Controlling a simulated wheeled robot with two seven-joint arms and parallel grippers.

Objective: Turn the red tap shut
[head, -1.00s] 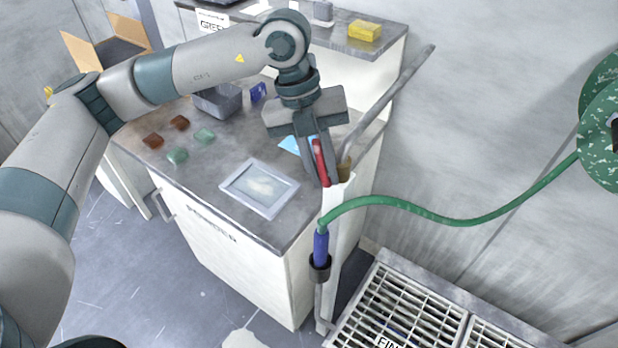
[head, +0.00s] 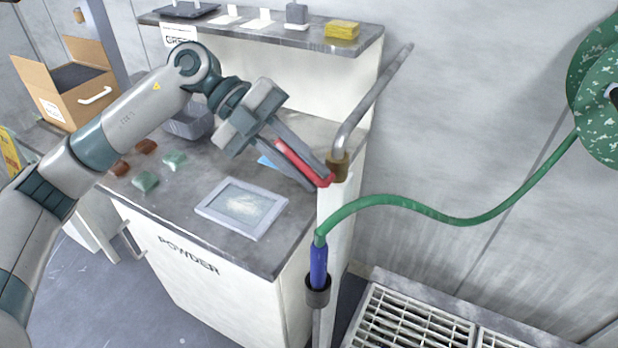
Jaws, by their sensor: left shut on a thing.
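The red tap (head: 300,161) is a red lever beside a brass-coloured fitting (head: 338,167) on a grey pipe, at the cabinet's right edge in the head view. My left gripper (head: 318,184) is shut on the red lever, its two grey fingers lying along either side of it. The lever slants from upper left down to the fitting. The fingertips are close to the fitting. My right gripper is not in view.
A green hose (head: 430,212) runs from a blue nozzle (head: 318,265) to a reel at right. A framed panel (head: 215,213), several small blocks and a grey bin (head: 190,122) are on the cabinet top. A metal grate (head: 415,325) lies at lower right.

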